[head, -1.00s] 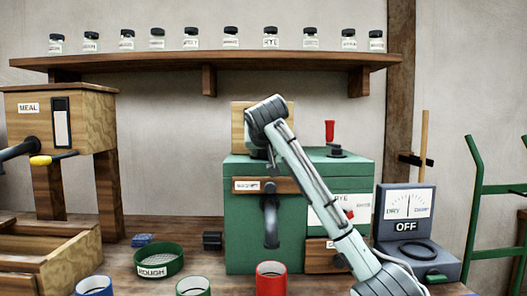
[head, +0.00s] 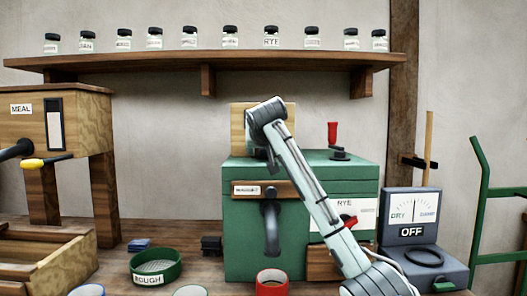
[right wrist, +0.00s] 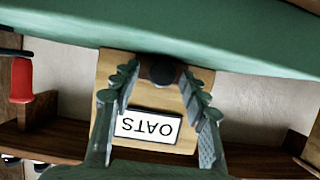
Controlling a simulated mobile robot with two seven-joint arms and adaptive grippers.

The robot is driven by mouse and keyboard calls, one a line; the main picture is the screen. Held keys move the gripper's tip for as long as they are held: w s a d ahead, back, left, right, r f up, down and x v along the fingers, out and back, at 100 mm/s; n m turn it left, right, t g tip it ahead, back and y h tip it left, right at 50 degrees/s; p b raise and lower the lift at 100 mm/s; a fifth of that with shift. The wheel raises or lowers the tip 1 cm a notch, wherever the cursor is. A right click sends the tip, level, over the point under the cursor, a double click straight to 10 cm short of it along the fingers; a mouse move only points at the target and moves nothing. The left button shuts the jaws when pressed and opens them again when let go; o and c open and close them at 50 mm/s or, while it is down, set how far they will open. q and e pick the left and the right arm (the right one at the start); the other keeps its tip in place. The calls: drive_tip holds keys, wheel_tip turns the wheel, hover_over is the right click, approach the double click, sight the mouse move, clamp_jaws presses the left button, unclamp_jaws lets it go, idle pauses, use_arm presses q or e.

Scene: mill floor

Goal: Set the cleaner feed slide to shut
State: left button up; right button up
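The green cleaner (head: 240,240) stands on the bench, with an upright wooden board (head: 238,120) behind its top. In the right wrist view, turned upside down, a wooden board (right wrist: 195,90) carries an OATS label (right wrist: 148,127) and a round black knob (right wrist: 162,69). My right gripper (right wrist: 160,72) is open, its fingertips on either side of the knob; contact is not clear. A wooden strip (head: 286,191) with a small label runs across the cleaner's front. Which board is the feed slide, I cannot tell. My left gripper is out of view.
A red-handled crank (head: 333,134) stands on the cleaner's top. A dial box (head: 409,204) reading OFF stands at its right. A green ROUGH sieve (head: 156,265) and several cups sit in front. A shelf (head: 200,63) with jars is above.

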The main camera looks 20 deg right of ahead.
drive_tip(key=v, duration=1.2)
drive_tip(key=shift+f, duration=0.1)
